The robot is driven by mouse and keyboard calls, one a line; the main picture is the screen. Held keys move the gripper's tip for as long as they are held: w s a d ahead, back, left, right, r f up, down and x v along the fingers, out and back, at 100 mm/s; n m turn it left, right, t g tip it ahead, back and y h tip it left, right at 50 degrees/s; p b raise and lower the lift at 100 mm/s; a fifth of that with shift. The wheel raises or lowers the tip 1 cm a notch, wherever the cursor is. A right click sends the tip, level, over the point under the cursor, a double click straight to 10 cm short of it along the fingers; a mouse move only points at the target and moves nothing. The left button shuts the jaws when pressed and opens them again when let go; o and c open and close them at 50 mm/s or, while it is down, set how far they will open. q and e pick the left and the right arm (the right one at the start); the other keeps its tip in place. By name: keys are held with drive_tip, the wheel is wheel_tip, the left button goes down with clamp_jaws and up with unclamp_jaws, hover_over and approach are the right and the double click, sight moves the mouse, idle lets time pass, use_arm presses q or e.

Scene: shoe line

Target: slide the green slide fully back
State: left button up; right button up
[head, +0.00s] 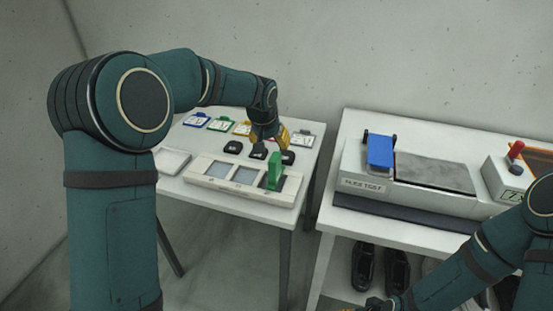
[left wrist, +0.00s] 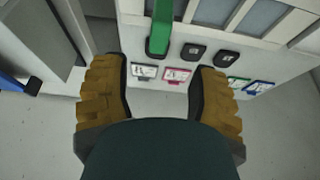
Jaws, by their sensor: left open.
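The green slide (head: 274,170) stands upright at the right-hand window of the white three-window panel (head: 198,178) on the left table. In the left wrist view the green slide (left wrist: 159,30) is at the top, ahead of the fingertips and between their lines. My left gripper (head: 266,138) is open and above the back part of this table, behind the slide. Its two yellow fingers also show in the left wrist view (left wrist: 160,75), with nothing between them. My right gripper (head: 374,304) shows only in part at the bottom edge.
Black pads (head: 232,147) and coloured tags (head: 221,124) lie behind the panel, close to my left gripper. A white tray (head: 172,161) is at the left. The right table carries a flex test machine (head: 362,186) with a blue part (head: 380,151); black shoes (head: 363,266) stand below.

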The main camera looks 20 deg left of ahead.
sight(274, 157)
use_arm(q)
drive_tip(key=b+x, duration=0.1)
drive_tip(key=x, duration=1)
drive_tip(key=shift+w+f+b, duration=0.15)
drive_tip(key=shift+f+b, duration=0.05)
drive_tip(key=shift+b, duration=0.2)
clamp_jaws()
